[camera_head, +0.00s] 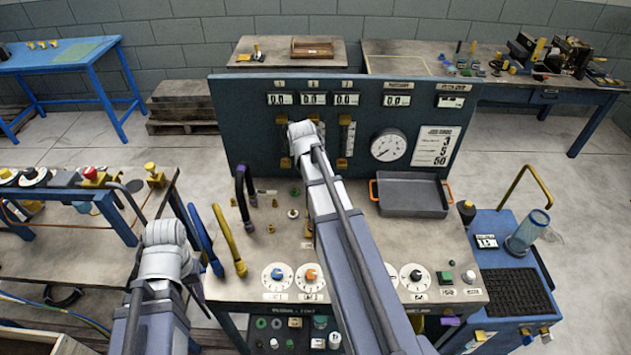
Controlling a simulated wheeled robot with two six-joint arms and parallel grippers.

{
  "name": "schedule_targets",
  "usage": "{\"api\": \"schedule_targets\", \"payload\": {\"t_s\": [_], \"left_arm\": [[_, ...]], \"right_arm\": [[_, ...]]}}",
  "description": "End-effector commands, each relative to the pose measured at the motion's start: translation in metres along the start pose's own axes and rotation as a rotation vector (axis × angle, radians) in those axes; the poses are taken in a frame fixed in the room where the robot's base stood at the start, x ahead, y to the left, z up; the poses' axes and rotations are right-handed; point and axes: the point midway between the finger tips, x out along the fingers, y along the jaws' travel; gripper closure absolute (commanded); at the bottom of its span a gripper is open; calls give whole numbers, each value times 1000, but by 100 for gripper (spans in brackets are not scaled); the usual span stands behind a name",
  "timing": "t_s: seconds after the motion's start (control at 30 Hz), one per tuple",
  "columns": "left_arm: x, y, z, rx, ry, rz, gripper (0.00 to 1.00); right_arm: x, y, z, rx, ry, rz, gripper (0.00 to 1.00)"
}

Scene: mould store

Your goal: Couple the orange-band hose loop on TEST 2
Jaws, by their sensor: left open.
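A dark blue test panel (240,130) stands upright at the back of a bench, with several 0.0 displays and flow tubes; my right arm covers part of the second column.
A blue cart (485,250) with a yellow handle stands at right. A cluttered table (85,215) is at left.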

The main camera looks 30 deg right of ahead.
Motion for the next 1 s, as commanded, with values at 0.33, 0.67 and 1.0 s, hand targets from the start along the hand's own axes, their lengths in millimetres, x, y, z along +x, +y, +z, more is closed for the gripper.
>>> {"api": "schedule_targets", "payload": {"t_s": [0.33, 0.67, 1.0], "left_arm": [[5, 0, 0, 0, 0, 0, 50], [8, 1, 0, 0, 0, 0, 50], [7, 1, 0, 0, 0, 0, 50]], "right_arm": [[4, -1, 1, 0, 0, 0, 100], [7, -1, 2, 0, 0, 0, 100], [7, -1, 2, 0, 0, 0, 100]]}}
